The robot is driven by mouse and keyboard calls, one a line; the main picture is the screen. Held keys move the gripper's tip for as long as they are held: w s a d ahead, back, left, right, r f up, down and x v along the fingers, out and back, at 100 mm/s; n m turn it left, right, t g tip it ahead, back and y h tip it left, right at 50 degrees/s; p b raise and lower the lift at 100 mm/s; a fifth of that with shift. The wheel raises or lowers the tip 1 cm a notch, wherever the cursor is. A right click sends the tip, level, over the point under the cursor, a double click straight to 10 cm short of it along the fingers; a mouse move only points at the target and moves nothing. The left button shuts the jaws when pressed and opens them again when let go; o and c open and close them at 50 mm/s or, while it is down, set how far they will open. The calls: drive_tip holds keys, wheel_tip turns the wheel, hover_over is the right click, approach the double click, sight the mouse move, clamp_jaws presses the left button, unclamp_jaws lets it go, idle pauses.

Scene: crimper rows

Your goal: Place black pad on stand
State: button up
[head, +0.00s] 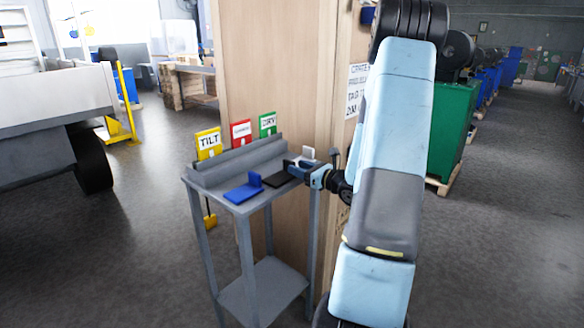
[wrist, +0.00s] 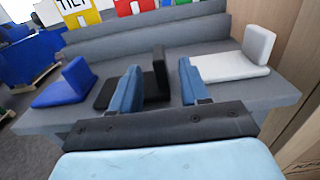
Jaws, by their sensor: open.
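The black pad (head: 282,180) lies flat on the front of the grey stand's top (head: 222,200), between a blue pad (head: 243,191) and a white pad (head: 308,154). The black pad also shows in the wrist view (wrist: 107,95), with its upright tab rising at its right end. My gripper (head: 293,167) is open, low over the stand top at the black pad. In the wrist view my gripper (wrist: 160,80) has its two blue fingers on either side of the tab in the picture. I cannot tell how deep the tab sits between them. The left finger hides part of the pad.
A raised ledge at the stand's back carries a yellow TILT sign (head: 209,144), a red sign (head: 241,133) and a green sign (head: 268,124). A wooden panel (head: 285,80) stands close behind. A lower shelf (head: 264,290) is bare.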

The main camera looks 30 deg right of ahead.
drive_tip(key=v, duration=0.8)
drive_tip(key=s+a+r+n+g+y, duration=0.1)
drive_tip(key=s+a+r+n+g, duration=0.25)
drive_tip(key=a+n, duration=0.35)
drive_tip(key=s+a+r+n+g+y, duration=0.2)
drive_tip(key=a+n+g, duration=0.25)
drive_tip(key=a, duration=0.45)
drive_tip(key=s+a+r+n+g+y, duration=0.1)
drive_tip(key=s+a+r+n+g, duration=0.3)
drive_tip(key=a, duration=0.4)
drive_tip(key=s+r+n+h, duration=0.4)
drive_tip(key=s+n+h, duration=0.1)
drive_tip(key=n, duration=0.3)
drive_tip(key=s+a+r+n+h, duration=0.1)
drive_tip(key=s+r+n+h, duration=0.3)
drive_tip(key=s+n, duration=0.4)
drive_tip(key=shift+s+a+t+h, duration=0.2)
drive_tip(key=shift+t+h, duration=0.1)
drive_tip(key=shift+h, duration=0.3)
drive_tip(key=shift+f+n, duration=0.1)
drive_tip(key=shift+n, duration=0.15)
drive_tip(key=shift+c, duration=0.2)
